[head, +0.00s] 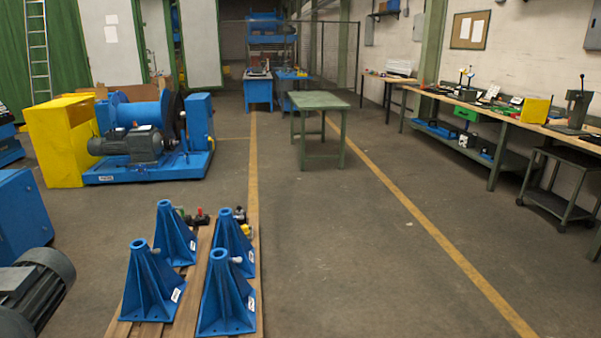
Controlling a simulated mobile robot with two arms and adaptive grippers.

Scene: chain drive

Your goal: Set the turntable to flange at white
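I cannot make out a turntable, a flange or a white mark for certain. A blue machine (148,140) with a grey motor stands on a blue base at the left, beside a yellow guard box (60,140). Far off, a blue table (258,92) carries small items too small to identify. Neither of my grippers is in view.
A wooden pallet (190,315) with several blue stands (151,285) is close in front. A green table (318,101) stands in the middle distance. A long workbench (500,113) and a dark cart (560,185) line the right. The floor between is clear.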

